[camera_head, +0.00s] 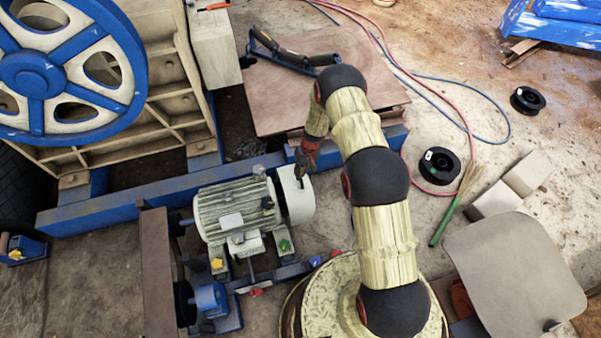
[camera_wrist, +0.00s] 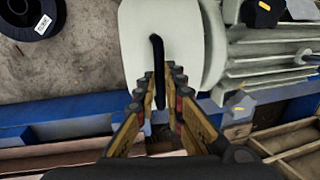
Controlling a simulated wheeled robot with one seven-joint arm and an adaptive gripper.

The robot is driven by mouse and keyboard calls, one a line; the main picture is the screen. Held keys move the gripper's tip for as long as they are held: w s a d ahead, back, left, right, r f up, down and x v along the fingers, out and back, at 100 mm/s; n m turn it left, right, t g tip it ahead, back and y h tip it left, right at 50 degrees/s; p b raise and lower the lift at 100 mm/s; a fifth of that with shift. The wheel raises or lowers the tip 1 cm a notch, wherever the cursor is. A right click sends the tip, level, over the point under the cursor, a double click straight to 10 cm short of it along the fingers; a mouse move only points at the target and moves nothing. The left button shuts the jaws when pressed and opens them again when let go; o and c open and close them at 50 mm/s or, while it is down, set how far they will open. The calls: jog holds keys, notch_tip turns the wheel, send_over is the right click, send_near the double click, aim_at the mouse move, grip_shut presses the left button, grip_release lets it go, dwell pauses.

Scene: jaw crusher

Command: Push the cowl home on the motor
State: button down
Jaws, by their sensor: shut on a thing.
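The motor (camera_head: 235,208) is a pale, finned cylinder lying on its side on a blue frame. The cowl (camera_head: 299,201) is a smooth off-white cap at the motor's right end, with a dark band between it and the finned body. In the wrist view the cowl (camera_wrist: 135,40) fills the top middle, with the motor's fins (camera_wrist: 265,48) to its right. My gripper (camera_head: 301,172) reaches the cowl's upper side from above. In the wrist view my gripper (camera_wrist: 160,103) is shut on the cowl's black handle (camera_wrist: 158,62). How far the cowl is seated inside is hidden.
A blue beam (camera_head: 130,203) runs behind the motor, beside the crusher's big blue flywheel (camera_head: 35,75). A brown upright plate (camera_head: 157,270) stands left of the motor. Black spools (camera_head: 439,165), hoses and a green-handled brush (camera_head: 443,222) lie on the floor at right.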

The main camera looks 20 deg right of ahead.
aim_at(285, 182)
jog(key=a+b, duration=0.1)
jog(key=a, duration=0.5)
jog(key=shift+d, duration=0.1)
jog(key=c, duration=1.9)
grip_release()
jog(key=shift+a, duration=0.2)
jog(key=shift+d+r, duration=0.1)
notch_tip(285, 182, up, 12)
jog(key=d, duration=0.2)
jog(key=shift+d+f, duration=0.15)
jog(key=shift+f, duration=0.05)
